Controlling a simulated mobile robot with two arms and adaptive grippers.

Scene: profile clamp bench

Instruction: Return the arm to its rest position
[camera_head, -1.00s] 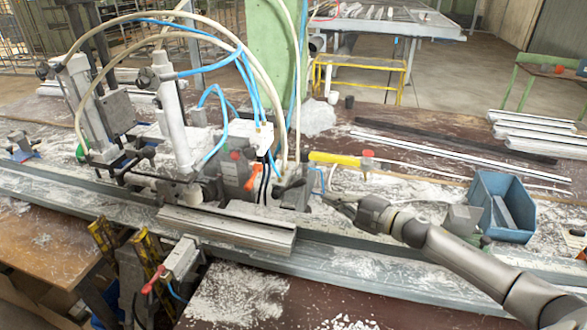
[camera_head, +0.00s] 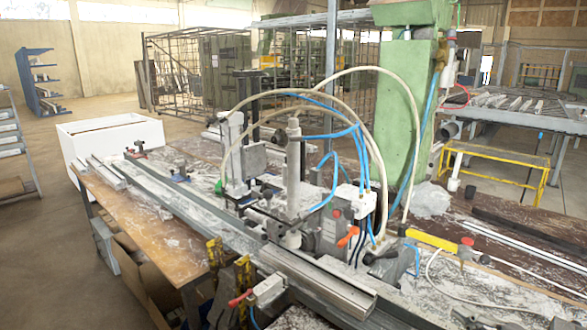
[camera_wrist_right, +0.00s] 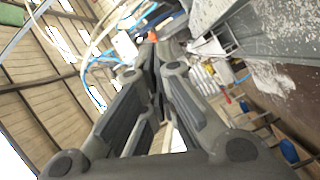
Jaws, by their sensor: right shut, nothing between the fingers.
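My right gripper (camera_head: 470,318) shows only as dark finger parts at the lower right edge of the head view, over the dusty bench. In the right wrist view, its two grey and black fingers (camera_wrist_right: 155,62) come together at the tips with nothing held between them. The profile clamp machine (camera_head: 292,190), with pale upright cylinders and blue and beige hoses, stands to the left of the gripper. Most of my right arm is outside the head view. My left gripper is in neither current view.
A metal profile (camera_head: 315,283) lies along the front of the bench. A yellow-handled part (camera_head: 432,240) and long pale strips (camera_head: 525,270) lie near the right side. A green column (camera_head: 405,110) rises behind. A white bin (camera_head: 110,137) stands beyond the bench's left end.

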